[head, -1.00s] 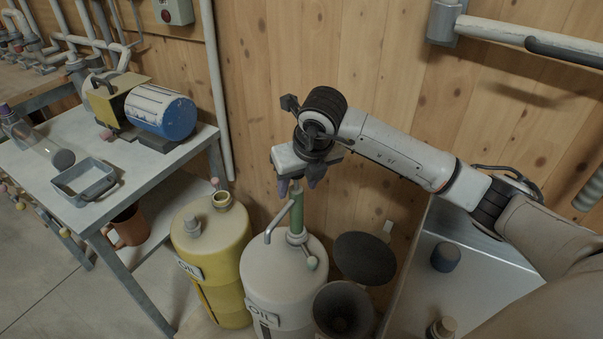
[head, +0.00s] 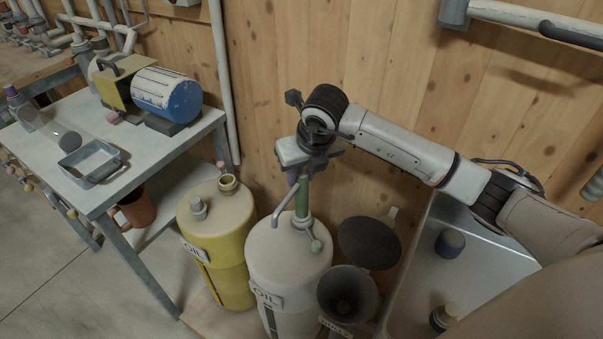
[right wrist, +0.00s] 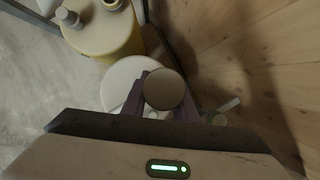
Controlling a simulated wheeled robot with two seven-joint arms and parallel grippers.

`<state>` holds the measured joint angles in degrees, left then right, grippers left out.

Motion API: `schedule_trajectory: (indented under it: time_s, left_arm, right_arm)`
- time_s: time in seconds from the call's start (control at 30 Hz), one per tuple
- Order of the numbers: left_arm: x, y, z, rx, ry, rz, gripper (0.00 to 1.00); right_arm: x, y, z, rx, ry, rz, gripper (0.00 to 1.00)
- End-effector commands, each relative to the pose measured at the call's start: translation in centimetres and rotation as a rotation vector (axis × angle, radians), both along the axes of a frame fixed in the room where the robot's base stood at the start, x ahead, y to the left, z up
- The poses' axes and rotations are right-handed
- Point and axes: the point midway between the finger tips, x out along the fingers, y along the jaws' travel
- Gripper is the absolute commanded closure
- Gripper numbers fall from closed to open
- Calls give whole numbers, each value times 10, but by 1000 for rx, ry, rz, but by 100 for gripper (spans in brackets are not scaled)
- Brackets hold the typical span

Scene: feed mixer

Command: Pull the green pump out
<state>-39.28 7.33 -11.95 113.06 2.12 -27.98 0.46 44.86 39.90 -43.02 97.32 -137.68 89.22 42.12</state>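The green pump (head: 302,200) stands upright in the top of the white oil drum (head: 290,255), with a bent grey spout on its left side. My right gripper (head: 299,178) comes from above at the pump's upper end, its purple fingers close against it. In the right wrist view the pump's round dark top (right wrist: 164,90) sits between the two fingers, which appear shut on it; their tips are partly hidden. The white drum also shows below them in that view (right wrist: 118,82). My left gripper is in neither view.
A yellow oil drum (head: 222,240) stands left of the white one. Dark funnels (head: 368,243) stand close on the right, beside a metal cabinet (head: 475,265). A workbench (head: 95,200) with a blue motor (head: 167,95) is at left. The wooden wall (head: 395,70) is close behind.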

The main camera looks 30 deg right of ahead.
Motion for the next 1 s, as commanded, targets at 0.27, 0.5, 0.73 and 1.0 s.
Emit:
schedule_trajectory:
  time_s: [0.27, 0.5, 0.73, 1.0]
  left_arm:
    - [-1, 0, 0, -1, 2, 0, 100]
    - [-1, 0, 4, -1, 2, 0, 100]
    - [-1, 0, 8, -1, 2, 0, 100]
    - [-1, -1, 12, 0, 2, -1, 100]
  right_arm:
    - [0, -2, 2, -3, 0, -2, 100]
    - [0, -2, 8, -4, -1, -2, 100]
    - [0, -1, 15, -3, -1, -1, 100]
    - [0, -1, 21, -2, -1, -1, 100]
